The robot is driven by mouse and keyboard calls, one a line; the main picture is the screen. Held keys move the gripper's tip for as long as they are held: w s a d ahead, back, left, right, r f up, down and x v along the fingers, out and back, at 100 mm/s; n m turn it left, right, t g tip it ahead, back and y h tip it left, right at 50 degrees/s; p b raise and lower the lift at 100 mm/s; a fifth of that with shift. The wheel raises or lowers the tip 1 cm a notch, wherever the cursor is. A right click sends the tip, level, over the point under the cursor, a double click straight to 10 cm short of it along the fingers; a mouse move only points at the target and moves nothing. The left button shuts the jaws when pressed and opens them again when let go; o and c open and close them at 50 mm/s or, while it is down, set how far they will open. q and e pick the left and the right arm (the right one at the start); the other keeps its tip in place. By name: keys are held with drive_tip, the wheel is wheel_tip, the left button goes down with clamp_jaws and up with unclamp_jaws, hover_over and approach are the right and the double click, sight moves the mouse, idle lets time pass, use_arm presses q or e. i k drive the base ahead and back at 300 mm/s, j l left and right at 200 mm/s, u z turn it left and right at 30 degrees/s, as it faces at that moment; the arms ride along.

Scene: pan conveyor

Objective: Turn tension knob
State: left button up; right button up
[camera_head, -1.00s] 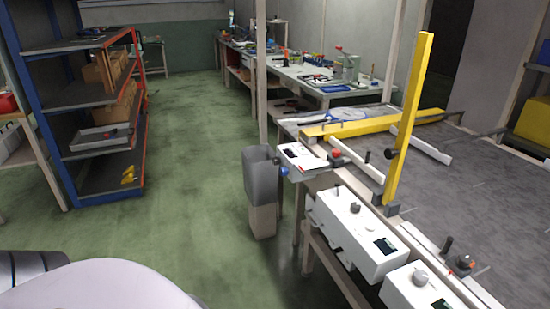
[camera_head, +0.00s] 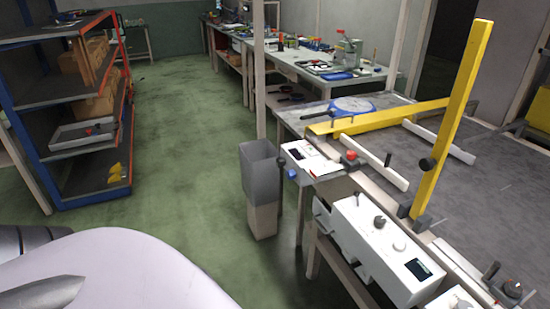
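I cannot tell which knob is the tension knob. A black round knob (camera_head: 427,164) sits on the side of the upright yellow post (camera_head: 452,120). A dark knob (camera_head: 380,222) stands on top of a white box (camera_head: 385,248) at the conveyor's near side. A red knob (camera_head: 351,156) sits on the rail at the conveyor's corner, and a small blue knob (camera_head: 292,173) is at its left end. Neither of my grippers is in view; only parts of my own body show at the lower left.
The grey conveyor bed (camera_head: 500,185) fills the right side. A tall grey bin (camera_head: 258,165) stands on the floor by its left corner. A shelf rack (camera_head: 60,202) with boxes is at the left. The green floor (camera_head: 180,140) between is clear.

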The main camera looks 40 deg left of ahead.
sight(280, 163)
drive_tip(key=i+j, duration=0.1)
drive_tip(key=j, duration=0.35)
drive_tip(key=i+j, duration=0.1)
drive_tip(key=j, duration=0.35)
drive_tip(key=i+j, duration=0.1)
drive_tip(key=j, duration=0.3)
drive_tip(key=i+j, duration=0.1)
drive_tip(key=j, duration=0.35)
drive_tip(key=i+j, duration=0.15)
drive_tip(key=j, duration=0.3)
drive_tip(key=i+j, duration=0.1)
drive_tip(key=j, duration=0.35)
